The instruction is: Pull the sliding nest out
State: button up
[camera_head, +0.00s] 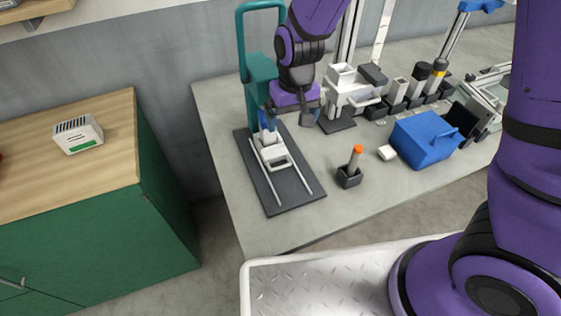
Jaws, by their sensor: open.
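The sliding nest (279,163) is a small white carriage with an opening in it. It sits on two pale rails on a dark base plate (298,205), near the foot of a teal press frame (262,68). A blue part stands at its back end. My gripper (291,118) is open, with its fingers pointing down, above and slightly right of the back of the nest. I cannot tell whether a finger touches the nest. The arm hides part of the press.
A dark holder with an orange-tipped stick (352,167) stands right of the base plate. White and black equipment lines the back. The front rail ends are clear; the table edge is close.

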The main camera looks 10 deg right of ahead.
send_over(281, 166)
notch_tip(281, 166, down, 5)
jog(key=shift+h, duration=0.3)
notch_tip(281, 166, down, 11)
jog(key=shift+r, duration=0.1)
